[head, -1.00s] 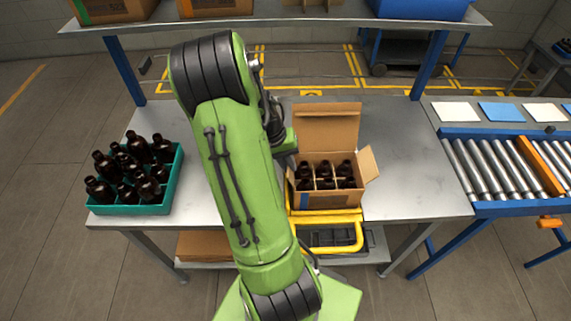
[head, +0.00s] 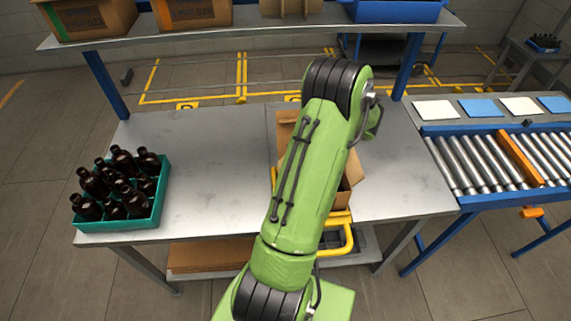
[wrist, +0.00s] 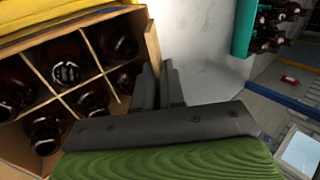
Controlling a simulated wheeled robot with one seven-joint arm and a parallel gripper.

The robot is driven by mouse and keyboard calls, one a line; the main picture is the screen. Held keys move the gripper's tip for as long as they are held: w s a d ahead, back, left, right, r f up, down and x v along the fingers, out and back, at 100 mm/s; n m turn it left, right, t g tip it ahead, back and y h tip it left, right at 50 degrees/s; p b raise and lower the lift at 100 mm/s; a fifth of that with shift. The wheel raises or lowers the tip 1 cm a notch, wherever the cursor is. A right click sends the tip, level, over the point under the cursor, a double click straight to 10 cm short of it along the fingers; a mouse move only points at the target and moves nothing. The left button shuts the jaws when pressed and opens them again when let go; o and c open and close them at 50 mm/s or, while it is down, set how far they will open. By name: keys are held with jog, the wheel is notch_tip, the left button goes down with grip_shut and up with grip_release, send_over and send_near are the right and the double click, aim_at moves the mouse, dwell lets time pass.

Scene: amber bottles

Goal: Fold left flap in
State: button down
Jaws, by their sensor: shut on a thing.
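The open cardboard box (head: 346,199) stands near the table's front edge, mostly hidden by my arm in the head view. Its back flap (head: 286,124) stands up and its right flap (head: 353,167) leans outward. In the wrist view the box's divider (wrist: 66,92) separates dark amber bottles (wrist: 66,66). The left flap (wrist: 152,44) stands almost edge-on there, on the side toward the teal crate. My gripper (wrist: 158,70) is shut on this flap, beside the box's compartments. The head view hides the left flap and my fingers.
A teal crate (head: 120,224) of amber bottles stands at the table's left. Bare table (head: 215,150) lies between it and the box. A shelf (head: 245,32) crosses above the back. A roller conveyor (head: 480,165) is at right. A yellow frame (head: 345,240) sits below the box.

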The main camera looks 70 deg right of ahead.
jog(key=shift+s+d+f+t+y+p, duration=0.1)
jog(key=shift+s+f+t+y+p, duration=0.15)
jog(key=shift+t+p, duration=0.25)
jog(key=shift+s+d+t+y+p, duration=0.1)
jog(key=shift+s+t+y+p, duration=0.05)
jog(key=shift+t+y+p, duration=0.3)
jog(key=shift+s+d+f+t+y+p, duration=0.15)
jog(key=shift+f+t+p, duration=0.1)
jog(key=shift+t, duration=0.35)
jog(key=shift+a+f+t+y+p, duration=0.15)
jog(key=shift+t+p, duration=0.1)
jog(key=shift+t, duration=0.3)
jog(key=shift+d, duration=0.1)
jog(key=c, duration=1.3)
grip_release()
jog(key=p+v, duration=0.2)
jog(key=v, duration=1.3)
jog(key=shift+s+d, duration=0.25)
jog(key=shift+s, duration=0.1)
